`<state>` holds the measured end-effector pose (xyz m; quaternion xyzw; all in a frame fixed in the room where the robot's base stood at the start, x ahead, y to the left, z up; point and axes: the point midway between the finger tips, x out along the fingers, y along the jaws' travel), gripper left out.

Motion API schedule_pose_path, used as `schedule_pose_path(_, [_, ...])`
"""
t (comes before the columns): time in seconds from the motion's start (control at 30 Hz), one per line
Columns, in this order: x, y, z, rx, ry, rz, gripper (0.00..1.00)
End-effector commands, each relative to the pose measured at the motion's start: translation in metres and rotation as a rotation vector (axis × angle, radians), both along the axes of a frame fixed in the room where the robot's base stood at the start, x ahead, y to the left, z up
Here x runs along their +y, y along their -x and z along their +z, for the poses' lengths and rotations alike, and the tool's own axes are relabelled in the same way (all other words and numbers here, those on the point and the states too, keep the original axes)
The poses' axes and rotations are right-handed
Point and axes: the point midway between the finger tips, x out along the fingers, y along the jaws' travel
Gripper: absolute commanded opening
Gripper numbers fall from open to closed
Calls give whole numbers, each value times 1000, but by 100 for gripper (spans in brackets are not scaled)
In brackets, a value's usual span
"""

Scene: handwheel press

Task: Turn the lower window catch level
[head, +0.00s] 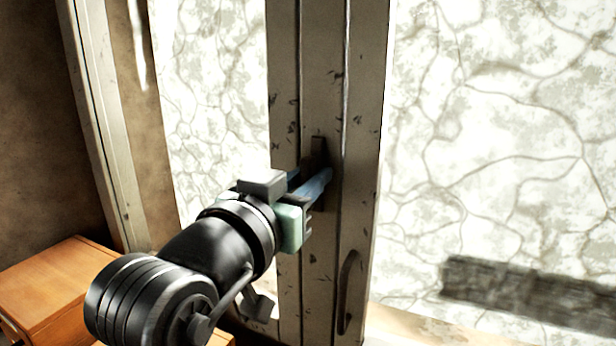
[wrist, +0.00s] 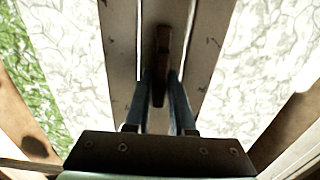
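One dark window catch (head: 319,152) shows on the worn grey window post, and its lever stands upright. In the wrist view the catch (wrist: 162,50) is brown and runs nearly straight up and down. My gripper (head: 312,182) reaches up from the lower left, with its blue fingers at the lever. In the wrist view the fingers (wrist: 161,88) lie one on each side of the lever's lower part. They are apart with the lever between them, but I cannot tell whether both press on it. The fingers partly hide the catch in the head view.
A curved dark pull handle (head: 347,292) is fixed lower on the same post. A wooden cabinet (head: 55,283) stands at the lower left. A dark rough bar (head: 525,295) shows at the lower right. Pale cracked-patterned panes flank the post.

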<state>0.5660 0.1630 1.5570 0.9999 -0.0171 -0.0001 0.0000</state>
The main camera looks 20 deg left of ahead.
Motion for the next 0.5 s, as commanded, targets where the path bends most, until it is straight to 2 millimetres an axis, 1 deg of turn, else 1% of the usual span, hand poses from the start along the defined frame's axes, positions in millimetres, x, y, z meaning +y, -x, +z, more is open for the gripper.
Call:
schedule_pose_path(0.27, [0, 0, 0, -1, -3, 0, 0])
schedule_pose_path(0.5, [0, 0, -1, -4, -60, 0, 0])
